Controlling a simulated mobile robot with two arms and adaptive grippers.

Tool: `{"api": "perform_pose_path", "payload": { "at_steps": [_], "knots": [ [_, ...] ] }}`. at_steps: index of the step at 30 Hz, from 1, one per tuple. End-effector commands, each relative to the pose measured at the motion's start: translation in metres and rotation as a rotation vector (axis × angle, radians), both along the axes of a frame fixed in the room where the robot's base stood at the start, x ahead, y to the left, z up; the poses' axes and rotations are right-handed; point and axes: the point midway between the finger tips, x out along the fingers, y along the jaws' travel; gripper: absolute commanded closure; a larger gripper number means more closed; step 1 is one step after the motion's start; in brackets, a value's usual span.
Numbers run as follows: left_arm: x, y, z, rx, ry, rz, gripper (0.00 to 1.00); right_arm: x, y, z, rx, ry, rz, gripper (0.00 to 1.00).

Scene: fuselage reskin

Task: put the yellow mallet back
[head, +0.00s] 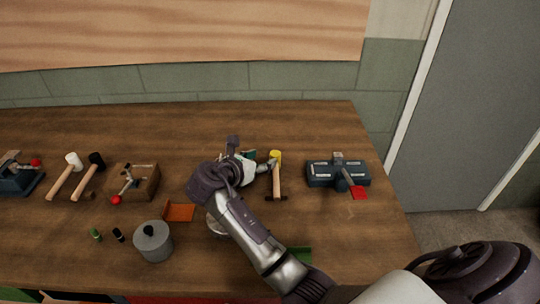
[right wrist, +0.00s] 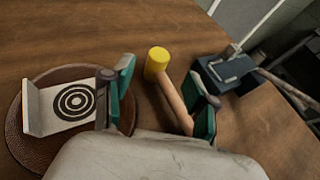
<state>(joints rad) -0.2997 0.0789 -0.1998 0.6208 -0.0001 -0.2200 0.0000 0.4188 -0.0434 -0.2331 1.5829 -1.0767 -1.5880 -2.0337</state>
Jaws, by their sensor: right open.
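The yellow mallet (head: 277,180) lies on the wooden workbench, yellow head toward the back wall and pale wooden handle toward me. Small dark pieces are by the handle's near end; I cannot tell whether they hold it. My right gripper (head: 262,162) is at the mallet's head end, reaching in from the front right. In the right wrist view the yellow mallet (right wrist: 157,63) shows between the two teal-padded fingers of the open right gripper (right wrist: 160,80). The right finger partly hides the handle. I cannot tell whether either finger touches it. My left gripper is out of view.
A dark blue clamp block (head: 325,176) with a red tab stands right of the mallet. A white-headed mallet (head: 63,180) and a black-headed mallet (head: 88,180) lie at left, near a wooden box (head: 147,184). A grey pot (head: 154,243) and orange tray (head: 179,211) are nearer me.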

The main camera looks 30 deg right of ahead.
Motion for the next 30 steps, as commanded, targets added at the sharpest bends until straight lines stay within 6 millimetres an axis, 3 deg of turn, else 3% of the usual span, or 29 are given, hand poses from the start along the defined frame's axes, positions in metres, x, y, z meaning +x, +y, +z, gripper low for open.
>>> {"api": "perform_pose_path", "payload": {
  "at_steps": [7, 24, 26, 30],
  "knots": [
    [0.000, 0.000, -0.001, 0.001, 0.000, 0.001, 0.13, -0.012, 0.027, 0.012, 0.001, 0.000, 0.001, 0.42],
    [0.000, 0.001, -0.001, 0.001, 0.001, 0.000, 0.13, -0.014, 0.031, 0.014, 0.000, 0.000, 0.000, 0.42],
    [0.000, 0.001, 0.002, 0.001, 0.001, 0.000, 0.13, -0.014, 0.031, 0.017, 0.000, 0.000, 0.000, 0.42],
    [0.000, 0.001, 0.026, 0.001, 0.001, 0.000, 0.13, -0.014, 0.031, 0.041, 0.000, 0.000, 0.000, 0.42]
  ]
}}
